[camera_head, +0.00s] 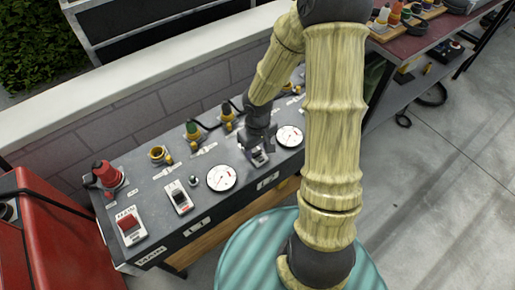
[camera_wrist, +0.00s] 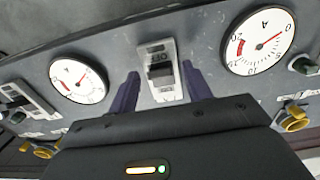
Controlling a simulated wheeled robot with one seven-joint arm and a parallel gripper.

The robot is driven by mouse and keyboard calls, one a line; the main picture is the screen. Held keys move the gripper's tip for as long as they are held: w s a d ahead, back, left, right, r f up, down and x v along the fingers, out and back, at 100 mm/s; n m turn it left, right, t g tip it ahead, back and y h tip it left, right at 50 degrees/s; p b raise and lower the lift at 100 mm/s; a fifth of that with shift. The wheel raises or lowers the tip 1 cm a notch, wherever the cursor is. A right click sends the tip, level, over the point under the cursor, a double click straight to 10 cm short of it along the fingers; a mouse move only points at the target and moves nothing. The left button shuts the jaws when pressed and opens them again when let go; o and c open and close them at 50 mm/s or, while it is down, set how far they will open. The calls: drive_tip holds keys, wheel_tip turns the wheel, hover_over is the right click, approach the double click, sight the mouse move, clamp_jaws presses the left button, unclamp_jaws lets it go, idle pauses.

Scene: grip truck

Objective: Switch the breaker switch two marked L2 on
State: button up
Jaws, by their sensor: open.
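The L2 breaker switch (camera_head: 259,158) is on the dark control panel, between two round gauges, partly hidden under my gripper. In the wrist view the breaker switch (camera_wrist: 160,70) is a pale plate with a dark rocker and small marking. My gripper (camera_head: 258,138) hangs just above it in the head view. In the wrist view, my gripper's two dark fingers (camera_wrist: 160,86) are open, one on each side of the switch, with nothing held. Whether the fingers touch the switch, and its on or off position, I cannot tell.
The panel (camera_head: 150,190) also carries the red MAIN switch (camera_head: 129,225), the L1 switch (camera_head: 179,198), a left gauge (camera_head: 221,177) and a right gauge (camera_head: 290,136). Coloured connectors with cables line its back. A red cabinet (camera_head: 60,240) stands at left, a teal drum (camera_head: 245,255) in front.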

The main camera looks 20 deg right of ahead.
drive_tip(key=c, duration=1)
